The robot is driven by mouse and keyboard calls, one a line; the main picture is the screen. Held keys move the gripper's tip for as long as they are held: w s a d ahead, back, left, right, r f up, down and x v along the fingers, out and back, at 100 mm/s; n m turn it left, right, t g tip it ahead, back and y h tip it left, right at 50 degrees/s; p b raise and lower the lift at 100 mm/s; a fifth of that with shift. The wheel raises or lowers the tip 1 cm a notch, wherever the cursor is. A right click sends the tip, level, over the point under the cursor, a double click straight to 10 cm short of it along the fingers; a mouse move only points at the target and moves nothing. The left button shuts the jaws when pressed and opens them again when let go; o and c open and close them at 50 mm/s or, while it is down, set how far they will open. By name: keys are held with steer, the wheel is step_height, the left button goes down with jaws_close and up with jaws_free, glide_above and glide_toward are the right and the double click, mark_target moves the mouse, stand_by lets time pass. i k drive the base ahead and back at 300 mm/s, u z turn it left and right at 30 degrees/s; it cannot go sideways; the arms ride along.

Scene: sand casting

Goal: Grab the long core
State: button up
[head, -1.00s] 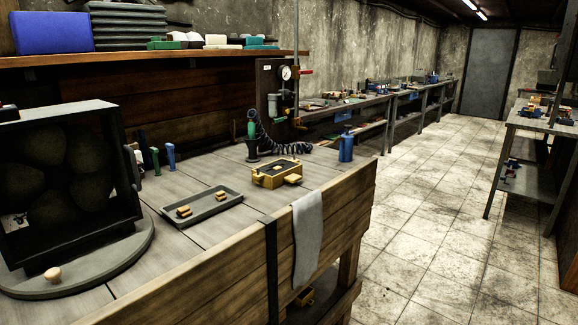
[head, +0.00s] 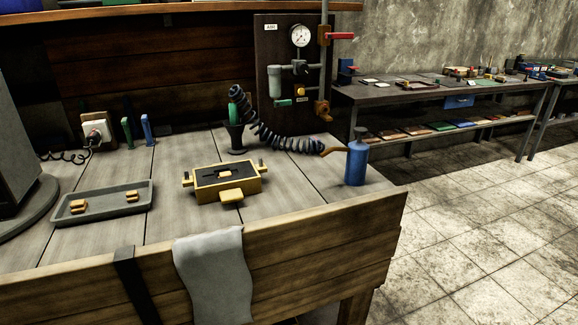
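A grey tray (head: 103,214) lies on the workbench at the left in the head view. Two small tan-orange pieces that look like cores lie in it, a left piece (head: 78,205) and a right piece (head: 132,196). They are too small to tell which is the long core. A yellow moulding box (head: 210,193) with dark filling sits right of the tray, with a small orange shape (head: 225,174) in its top. My gripper is not in view.
A blue bottle (head: 356,164) stands near the bench's right end. A coiled black hose (head: 275,138) runs behind the box. A grey cloth (head: 215,275) hangs over the front edge. Tiled floor (head: 470,220) is clear at the right.

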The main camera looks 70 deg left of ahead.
mark_target(228, 173)
steer(key=i, duration=0.7)
steer(key=u, duration=4.7)
steer(key=i, duration=0.1)
steer(key=z, duration=2.1)
steer(key=k, duration=0.3)
steer(key=u, duration=2.2)
steer(key=k, duration=0.6)
steer(key=z, duration=0.35)
steer(key=i, duration=1.6)
steer(key=u, duration=0.3)
